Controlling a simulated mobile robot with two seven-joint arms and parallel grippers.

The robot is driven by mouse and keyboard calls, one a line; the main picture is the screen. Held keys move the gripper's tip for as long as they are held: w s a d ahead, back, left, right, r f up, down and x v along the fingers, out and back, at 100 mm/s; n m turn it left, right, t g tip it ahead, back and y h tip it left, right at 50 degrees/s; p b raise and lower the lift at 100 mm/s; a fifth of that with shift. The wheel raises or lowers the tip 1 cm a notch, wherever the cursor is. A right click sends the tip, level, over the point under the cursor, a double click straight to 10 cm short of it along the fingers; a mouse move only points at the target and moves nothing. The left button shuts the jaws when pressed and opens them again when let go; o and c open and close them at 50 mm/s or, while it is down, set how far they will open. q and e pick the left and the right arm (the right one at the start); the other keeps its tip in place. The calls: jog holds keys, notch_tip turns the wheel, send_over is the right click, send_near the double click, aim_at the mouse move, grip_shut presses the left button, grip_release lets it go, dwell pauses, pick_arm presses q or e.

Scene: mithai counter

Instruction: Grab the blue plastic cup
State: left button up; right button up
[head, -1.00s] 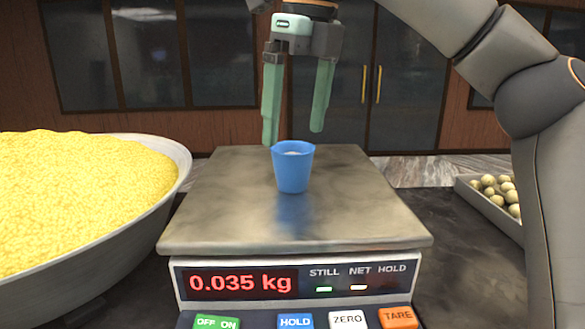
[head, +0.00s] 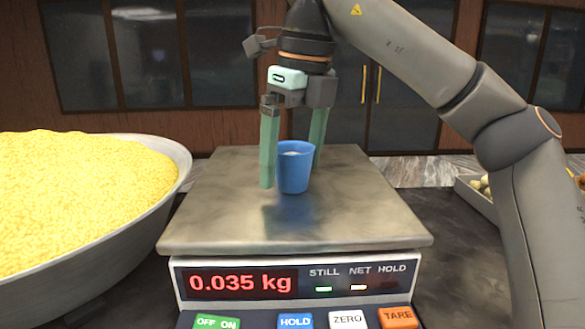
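The blue plastic cup (head: 294,172) stands upright on the metal plate of the scale (head: 222,215). Something pale shows inside its mouth. My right gripper (head: 291,165) comes down from above with its green fingers open around the cup. One finger is at the cup's left, in front of its left edge. The other is at its right and partly behind the rim. I cannot tell whether either finger touches the cup. The scale's display reads 0.035 kg. My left gripper is not in view.
A large metal bowl (head: 160,150) heaped with yellow granules (head: 75,190) stands close to the scale's left. A tray (head: 474,194) of round balls is at the right, partly hidden by my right arm. Scale buttons (head: 296,321) line the front. The plate around the cup is clear.

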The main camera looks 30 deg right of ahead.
jog(key=c, duration=1.3)
jog(key=shift+r, duration=0.2)
